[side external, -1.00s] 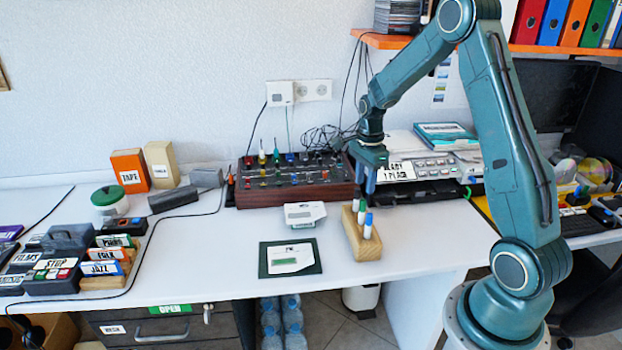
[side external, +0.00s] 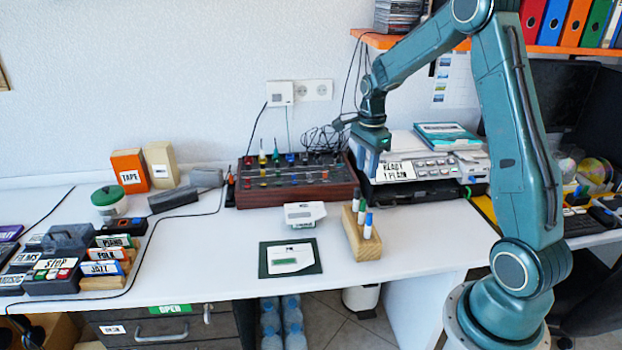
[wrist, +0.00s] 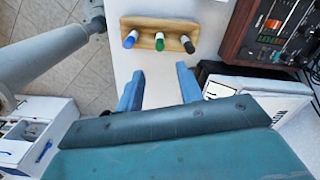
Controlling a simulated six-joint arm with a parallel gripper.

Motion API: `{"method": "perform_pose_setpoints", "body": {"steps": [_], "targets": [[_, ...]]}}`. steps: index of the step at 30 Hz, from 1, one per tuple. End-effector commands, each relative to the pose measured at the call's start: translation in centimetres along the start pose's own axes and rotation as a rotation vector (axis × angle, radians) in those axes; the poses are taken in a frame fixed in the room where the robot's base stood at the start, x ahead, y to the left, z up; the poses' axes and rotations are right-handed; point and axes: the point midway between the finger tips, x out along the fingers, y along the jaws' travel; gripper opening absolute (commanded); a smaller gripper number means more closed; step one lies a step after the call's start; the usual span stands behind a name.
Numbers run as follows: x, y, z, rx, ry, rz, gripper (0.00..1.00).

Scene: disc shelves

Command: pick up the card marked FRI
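I cannot make out a card marked FRI in either view. A white card (side external: 282,252) with a greenish strip lies on a dark mat (side external: 318,267) at the front of the desk; its lettering is too small to read. My gripper (side external: 372,170) hangs above the desk, behind and above the wooden pen block (side external: 361,243). In the wrist view its two blue fingers (wrist: 159,92) are apart with nothing between them.
The pen block, also in the wrist view (wrist: 160,25), holds upright markers. A white device (side external: 304,214) stands behind the mat. A knobbed mixer box (side external: 295,198) is at the back. Label blocks (side external: 103,268) stand at left.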

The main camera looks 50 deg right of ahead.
Motion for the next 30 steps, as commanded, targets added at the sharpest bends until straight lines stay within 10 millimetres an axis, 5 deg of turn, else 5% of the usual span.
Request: {"method": "perform_pose_setpoints", "body": {"steps": [7, 14, 30], "targets": [[-1.1, 0.5, 0.8, -0.06, 0.001, -0.016, 0.37], [-4.9, 2.8, 3.3, -0.275, 0.009, -0.07, 0.37], [-13.7, 13.3, 9.5, -1.024, 0.08, -0.253, 0.37]]}}
